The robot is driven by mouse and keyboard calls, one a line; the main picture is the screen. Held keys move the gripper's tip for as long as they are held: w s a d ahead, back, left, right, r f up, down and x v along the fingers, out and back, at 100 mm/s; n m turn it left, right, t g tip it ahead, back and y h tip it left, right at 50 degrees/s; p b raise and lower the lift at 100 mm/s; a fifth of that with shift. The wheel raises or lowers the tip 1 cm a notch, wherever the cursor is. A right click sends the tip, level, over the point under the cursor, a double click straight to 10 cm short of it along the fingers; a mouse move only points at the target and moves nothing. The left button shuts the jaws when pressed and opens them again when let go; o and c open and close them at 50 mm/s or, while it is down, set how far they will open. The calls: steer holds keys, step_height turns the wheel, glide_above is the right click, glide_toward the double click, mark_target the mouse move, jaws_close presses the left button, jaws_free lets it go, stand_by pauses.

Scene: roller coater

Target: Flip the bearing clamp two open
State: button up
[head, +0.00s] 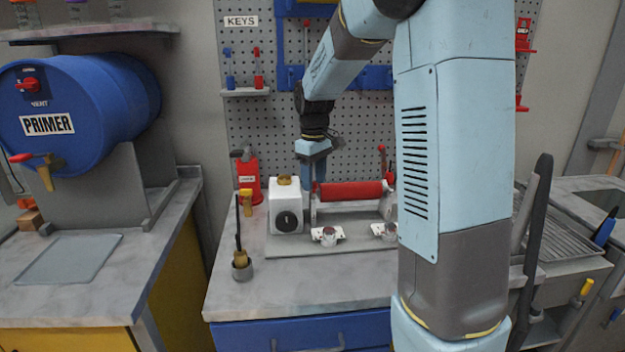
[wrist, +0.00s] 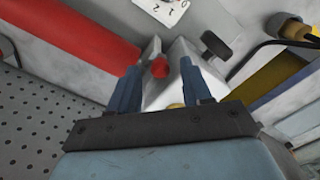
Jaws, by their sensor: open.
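The roller coater stands on the grey bench, with a red roller (head: 350,191) beside a white housing (head: 288,207). My gripper (head: 311,182) points down at the roller's left end, near the housing. In the wrist view my gripper (wrist: 160,70) is open, with its blue fingers on either side of a red knob (wrist: 159,67). I cannot tell whether they touch it. The roller (wrist: 75,42) lies to the left there. A red lever (head: 382,158) stands up at the roller's right end. No clamp number is readable, so I cannot tell which is clamp two.
Two white plates with round knobs, a left one (head: 328,235) and a right one (head: 384,231), sit in front of the roller. A red bottle (head: 248,178) and a brush pot (head: 241,266) stand left. My arm hides the coater's right side. The bench front is clear.

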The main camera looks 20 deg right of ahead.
steer(key=shift+f, duration=0.35)
jaws_close()
stand_by(0.3)
